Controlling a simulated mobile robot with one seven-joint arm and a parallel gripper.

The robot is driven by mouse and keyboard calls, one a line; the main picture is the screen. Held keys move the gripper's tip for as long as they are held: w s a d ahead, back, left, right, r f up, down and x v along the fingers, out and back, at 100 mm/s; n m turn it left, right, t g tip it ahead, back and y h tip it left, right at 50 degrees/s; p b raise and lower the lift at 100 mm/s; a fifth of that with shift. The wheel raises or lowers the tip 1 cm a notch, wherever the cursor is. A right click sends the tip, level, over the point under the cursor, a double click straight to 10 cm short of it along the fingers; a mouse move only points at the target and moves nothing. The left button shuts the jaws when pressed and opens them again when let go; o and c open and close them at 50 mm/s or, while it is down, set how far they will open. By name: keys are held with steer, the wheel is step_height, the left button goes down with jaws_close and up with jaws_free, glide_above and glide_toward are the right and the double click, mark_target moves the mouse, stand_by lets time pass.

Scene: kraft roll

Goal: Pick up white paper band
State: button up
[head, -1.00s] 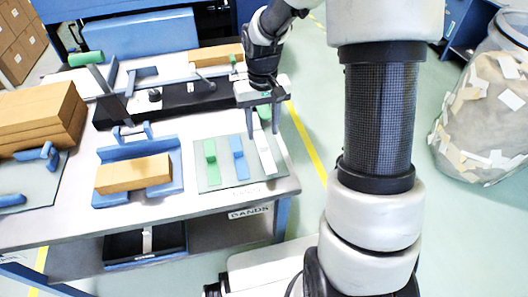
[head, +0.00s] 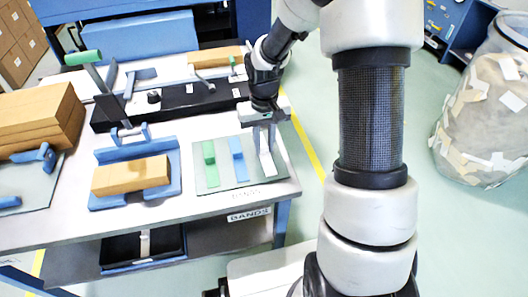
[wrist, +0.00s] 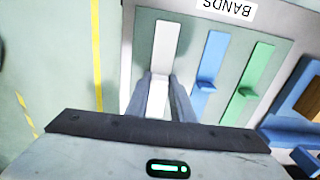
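The white paper band (head: 267,163) lies on the grey-green mat (head: 209,184) at the right end of the table, right of the blue band (head: 238,161) and the green band (head: 210,158). In the wrist view the white band (wrist: 165,45) runs lengthwise between the two fingers of my gripper (wrist: 162,85). My gripper (head: 263,143) is open and low over the band's far part, with a finger on each side. Small gaps show beside the band. The band's near end in the wrist view is hidden by my gripper body.
The blue and green bands (wrist: 249,85) stand close on one side. A blue holder (head: 173,187) with a brown block (head: 131,175) is left of the mat. The table's right edge is close to the white band.

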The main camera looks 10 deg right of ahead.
mark_target(264, 153)
jaws_close()
step_height(264, 153, up, 10)
steer(key=p, duration=0.2)
